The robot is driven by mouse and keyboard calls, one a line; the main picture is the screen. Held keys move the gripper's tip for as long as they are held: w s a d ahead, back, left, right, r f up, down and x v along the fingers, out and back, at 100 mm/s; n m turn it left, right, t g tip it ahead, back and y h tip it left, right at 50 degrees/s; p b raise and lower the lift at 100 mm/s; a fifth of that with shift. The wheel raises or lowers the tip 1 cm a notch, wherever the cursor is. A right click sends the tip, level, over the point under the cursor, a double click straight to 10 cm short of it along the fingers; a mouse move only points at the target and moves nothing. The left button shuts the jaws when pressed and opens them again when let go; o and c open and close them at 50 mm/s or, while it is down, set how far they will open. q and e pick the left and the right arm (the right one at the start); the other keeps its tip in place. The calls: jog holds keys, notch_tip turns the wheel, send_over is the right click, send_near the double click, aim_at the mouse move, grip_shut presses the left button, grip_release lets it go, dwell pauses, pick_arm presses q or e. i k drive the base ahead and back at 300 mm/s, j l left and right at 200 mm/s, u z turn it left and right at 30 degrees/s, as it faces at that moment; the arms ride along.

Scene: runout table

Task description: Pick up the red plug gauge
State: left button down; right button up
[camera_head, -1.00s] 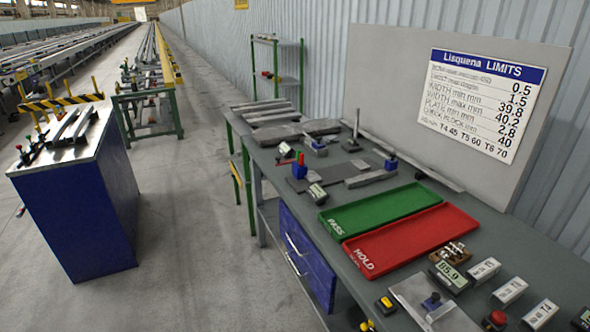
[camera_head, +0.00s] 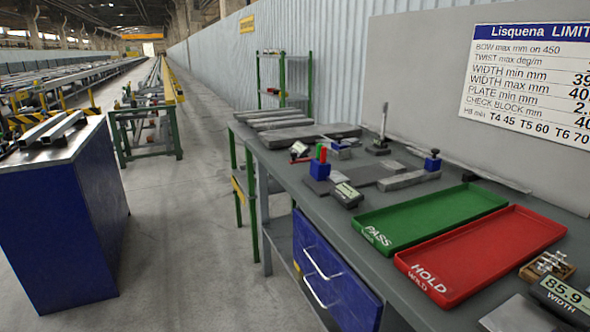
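A small blue block (camera_head: 319,171) stands on the grey bench (camera_head: 285,172) and holds two short upright pegs, one red (camera_head: 323,155) and one green (camera_head: 317,151). The red peg looks like the red plug gauge, but it is too small to make out in detail. It stands at the left part of the bench, close to the front edge. Neither of my grippers is in view.
The green PASS tray (camera_head: 432,217) and red HOLD tray (camera_head: 482,254) lie further right. A blue cabinet (camera_head: 62,215) stands left, with free floor (camera_head: 190,240) between it and the bench.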

aim_at(323, 152)
jog(key=i+j+z, duration=0.3)
jog(key=i+j, duration=0.15)
jog(key=j, duration=0.25)
jog(key=i+j+z, duration=0.15)
jog(key=j, duration=0.2)
jog(key=i, duration=0.05)
